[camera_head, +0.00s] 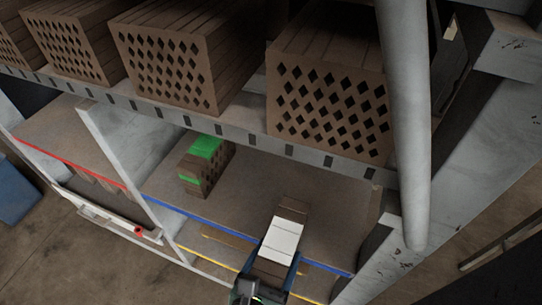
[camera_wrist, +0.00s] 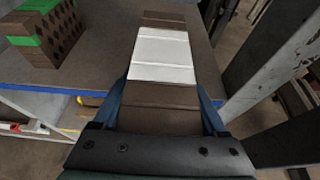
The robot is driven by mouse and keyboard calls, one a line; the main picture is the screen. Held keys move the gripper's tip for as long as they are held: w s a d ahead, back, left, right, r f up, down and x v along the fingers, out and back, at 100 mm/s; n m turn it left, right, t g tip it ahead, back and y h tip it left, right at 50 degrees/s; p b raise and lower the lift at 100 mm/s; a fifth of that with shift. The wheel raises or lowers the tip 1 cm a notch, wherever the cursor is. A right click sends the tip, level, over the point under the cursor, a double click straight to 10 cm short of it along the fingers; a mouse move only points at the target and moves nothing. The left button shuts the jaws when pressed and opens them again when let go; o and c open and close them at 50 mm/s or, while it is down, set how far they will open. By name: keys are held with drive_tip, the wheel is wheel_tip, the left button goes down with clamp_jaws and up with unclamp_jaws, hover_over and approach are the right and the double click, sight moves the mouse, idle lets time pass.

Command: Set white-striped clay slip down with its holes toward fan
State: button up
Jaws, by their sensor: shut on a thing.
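The white-striped clay slip (camera_head: 282,236) is a brown block with a broad white band. My gripper (camera_head: 276,262) is shut on its near end, at the front of the blue-edged shelf (camera_head: 323,212). In the wrist view the slip (camera_wrist: 163,55) lies between the two blue fingers of my gripper (camera_wrist: 162,95), its far end reaching over the shelf. Its holes do not show in either view. I cannot tell whether its underside touches the shelf. I cannot make out a fan.
A green-striped brick (camera_head: 205,164) with a holed side stands on the same shelf, to the left. Large perforated brick stacks (camera_head: 329,105) fill the shelf above. A grey post (camera_head: 405,125) and a metal upright stand on the right. Bare shelf lies between brick and slip.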

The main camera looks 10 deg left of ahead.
drive_tip(key=shift+w+r, duration=0.45)
drive_tip(key=shift+w, duration=0.3)
drive_tip(key=shift+w+d+r+p+x, duration=0.15)
drive_tip(key=shift+r+x, duration=0.35)
drive_tip(key=shift+x, duration=2.35)
drive_tip(key=shift+w+r+p+x, duration=0.3)
drive_tip(key=shift+r+x, duration=0.2)
drive_tip(key=shift+x, duration=2.4)
drive_tip(key=shift+w+d+r+p+x, duration=0.15)
drive_tip(key=shift+r+x, duration=0.4)
drive_tip(key=shift+x, duration=2.3)
drive_tip(key=shift+a, duration=0.1)
drive_tip(key=shift+f, duration=0.2)
drive_tip(key=o, duration=1.5)
drive_tip(key=shift+s+f, duration=0.2)
drive_tip(key=shift+r, duration=0.1)
